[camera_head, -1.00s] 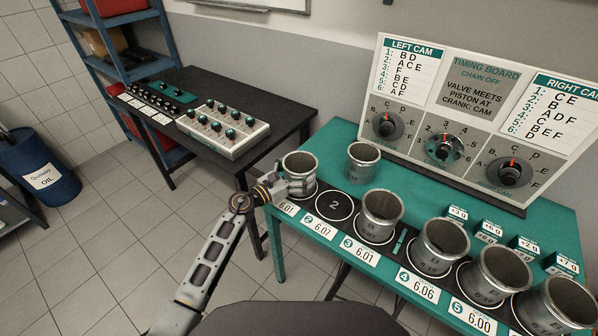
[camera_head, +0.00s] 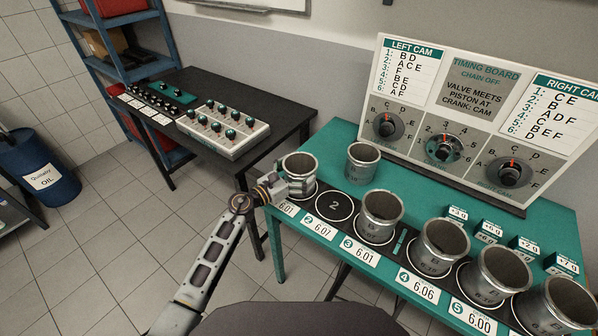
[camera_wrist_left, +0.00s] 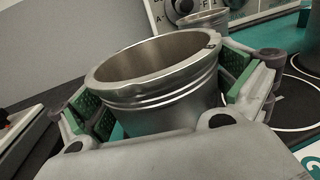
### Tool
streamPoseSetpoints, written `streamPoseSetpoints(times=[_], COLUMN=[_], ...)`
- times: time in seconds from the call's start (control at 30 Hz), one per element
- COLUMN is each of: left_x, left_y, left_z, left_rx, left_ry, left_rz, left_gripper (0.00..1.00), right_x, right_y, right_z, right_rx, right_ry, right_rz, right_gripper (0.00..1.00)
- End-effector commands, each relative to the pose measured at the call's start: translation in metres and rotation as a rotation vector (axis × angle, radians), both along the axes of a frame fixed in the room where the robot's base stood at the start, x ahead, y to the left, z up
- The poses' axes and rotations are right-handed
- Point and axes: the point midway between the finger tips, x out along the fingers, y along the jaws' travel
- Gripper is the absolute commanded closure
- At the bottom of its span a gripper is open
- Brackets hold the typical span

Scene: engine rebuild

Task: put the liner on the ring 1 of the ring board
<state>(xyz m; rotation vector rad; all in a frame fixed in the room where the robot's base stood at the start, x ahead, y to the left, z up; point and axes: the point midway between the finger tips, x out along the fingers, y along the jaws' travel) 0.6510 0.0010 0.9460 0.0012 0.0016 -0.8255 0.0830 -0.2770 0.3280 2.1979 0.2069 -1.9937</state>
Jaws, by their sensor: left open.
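A grey metal liner (camera_head: 300,166) stands upright at the left end of the ring board (camera_head: 328,234), at the place labelled 6.01, which fits ring 1; its base is partly hidden by my gripper. My left gripper (camera_head: 297,186) is at this liner. In the left wrist view, the liner (camera_wrist_left: 155,85) stands between the two green-padded fingers of the open gripper (camera_wrist_left: 160,105), with a small gap visible at the left finger. Ring 2 (camera_head: 334,205) is bare. My right gripper is not in view.
Another liner (camera_head: 362,163) stands on the teal table (camera_head: 330,148) behind ring 2. Several liners stand on the rings to the right. The timing board (camera_head: 460,110) rises at the back. A black table (camera_head: 262,97) with a switch panel is at left.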

Motion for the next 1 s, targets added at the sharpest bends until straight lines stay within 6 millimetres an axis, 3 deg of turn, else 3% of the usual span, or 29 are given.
streamPoseSetpoints(times=[0.53, 1.0], left_x=[-0.038, -0.073], left_y=[0.041, 0.079], left_z=[-0.001, -0.001], left_rx=[0.002, 0.001], left_ry=[0.001, 0.001], left_rz=[0.001, 0.001], left_gripper=[0.00, 0.00], right_x=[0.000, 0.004], right_y=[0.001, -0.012], right_z=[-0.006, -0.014], right_rx=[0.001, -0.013], right_ry=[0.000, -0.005], right_rz=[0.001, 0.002], right_gripper=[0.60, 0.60])
